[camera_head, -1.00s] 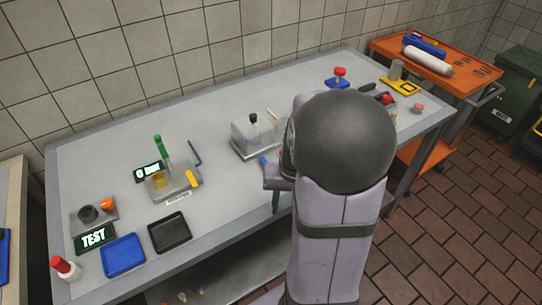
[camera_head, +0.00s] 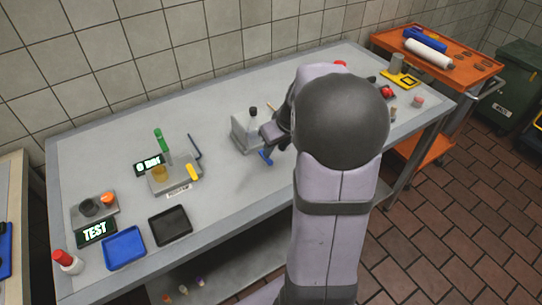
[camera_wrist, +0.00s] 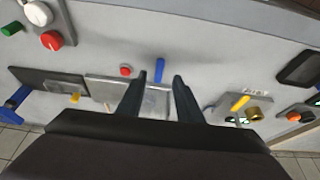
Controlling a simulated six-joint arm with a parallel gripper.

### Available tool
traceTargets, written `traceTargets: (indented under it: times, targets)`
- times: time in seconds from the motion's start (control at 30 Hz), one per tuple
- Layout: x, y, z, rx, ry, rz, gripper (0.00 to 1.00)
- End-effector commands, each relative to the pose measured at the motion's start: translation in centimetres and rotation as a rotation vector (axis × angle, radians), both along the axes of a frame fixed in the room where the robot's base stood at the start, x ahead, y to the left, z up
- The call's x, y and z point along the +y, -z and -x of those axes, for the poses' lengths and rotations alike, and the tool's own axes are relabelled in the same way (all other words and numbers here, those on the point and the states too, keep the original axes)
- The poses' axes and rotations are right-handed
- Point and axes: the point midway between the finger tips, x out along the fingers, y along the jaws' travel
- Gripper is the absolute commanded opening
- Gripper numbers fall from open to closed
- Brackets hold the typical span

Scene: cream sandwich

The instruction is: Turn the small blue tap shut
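The small blue tap handle (camera_head: 265,157) is on the worktop in front of the grey metal box (camera_head: 241,132), in the middle of the head view. In the wrist view the blue handle (camera_wrist: 159,70) stands between and just beyond my two fingertips. My gripper (camera_wrist: 159,78) is open, with a clear gap between the fingers and nothing held. In the head view my gripper (camera_head: 272,140) is beside the box, close to the handle, partly hidden by my arm. I cannot tell whether a finger touches the handle.
A red button (camera_wrist: 125,71) lies close beside the handle. A black-topped bottle (camera_head: 253,119) stands at the box. A station with a yellow lever (camera_head: 192,172) and a dark blue rod (camera_head: 195,146) is to the left. Blue tray (camera_head: 124,262) and black tray (camera_head: 170,239) lie front left.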

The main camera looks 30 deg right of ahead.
Motion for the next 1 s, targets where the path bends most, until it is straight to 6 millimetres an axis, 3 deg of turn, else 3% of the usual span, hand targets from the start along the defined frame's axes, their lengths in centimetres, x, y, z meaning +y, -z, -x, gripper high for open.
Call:
traceTargets:
  times: [0.5,0.97,1.0]
  targets:
    - [0.0,5.4,-2.2,0.003,0.000,-0.002,0.33]
    - [0.0,6.2,-2.6,0.001,0.001,0.000,0.33]
    - [0.0,6.2,-2.5,0.001,0.001,0.000,0.26]
